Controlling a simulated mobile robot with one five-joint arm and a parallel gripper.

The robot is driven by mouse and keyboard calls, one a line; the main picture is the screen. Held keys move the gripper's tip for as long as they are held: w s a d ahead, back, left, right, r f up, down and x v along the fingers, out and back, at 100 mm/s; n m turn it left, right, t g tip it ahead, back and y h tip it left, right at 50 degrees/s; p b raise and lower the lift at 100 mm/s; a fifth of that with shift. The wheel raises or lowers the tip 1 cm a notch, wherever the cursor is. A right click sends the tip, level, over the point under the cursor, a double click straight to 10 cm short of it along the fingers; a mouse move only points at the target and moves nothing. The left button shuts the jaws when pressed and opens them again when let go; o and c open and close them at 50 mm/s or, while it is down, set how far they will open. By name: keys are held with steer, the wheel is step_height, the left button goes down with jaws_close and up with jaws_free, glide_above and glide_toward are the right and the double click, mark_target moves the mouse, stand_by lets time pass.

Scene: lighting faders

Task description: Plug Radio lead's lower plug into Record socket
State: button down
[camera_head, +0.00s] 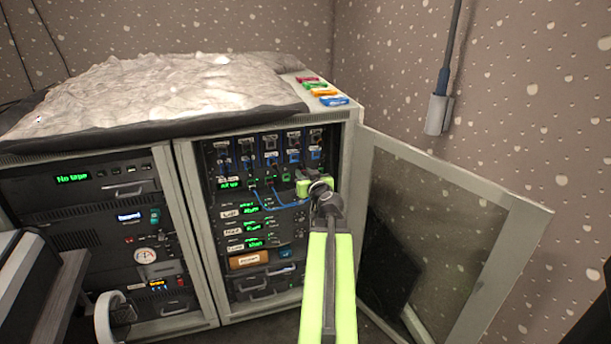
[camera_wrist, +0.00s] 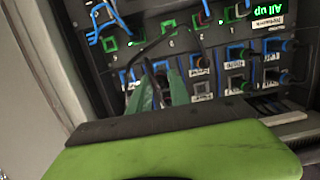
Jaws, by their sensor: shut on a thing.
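My gripper (camera_head: 318,186) is at the right side of the open rack, close to the panel face. It is shut on a small dark thing, seemingly the plug end of a lead, mostly hidden between the fingers. In the wrist view the two green fingers (camera_wrist: 160,84) point at the socket panel (camera_wrist: 205,65). A thin blue lead (camera_head: 285,204) loops from the upper panel toward my gripper. Blue lead also shows at the top left of the wrist view (camera_wrist: 97,22). Green- and blue-framed sockets lie around the fingertips. I cannot read which label says Record.
The right cabinet's glass door (camera_head: 440,235) stands open to the right. The rack holds display units with green text, and upper modules (camera_head: 270,150) with several blue plugs. A left cabinet (camera_head: 95,235) stands beside it. Coloured blocks (camera_head: 322,90) lie on top. Other plugs crowd the panel.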

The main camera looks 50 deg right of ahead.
mark_target(300, 165)
steer(key=shift+r+x, duration=0.2)
steer(key=shift+x, duration=1.05)
steer(key=shift+r+x, duration=0.25)
steer(key=shift+x, duration=1.05)
steer(key=shift+r+x, duration=0.15)
steer(key=shift+x, duration=0.45)
steer(key=shift+r+x, duration=0.15)
steer(key=shift+x, duration=0.45)
steer(key=c, duration=1.2)
jaws_free()
steer(key=shift+d+f, duration=0.1)
steer(key=shift+d, duration=0.05)
steer(key=shift+o, duration=0.4)
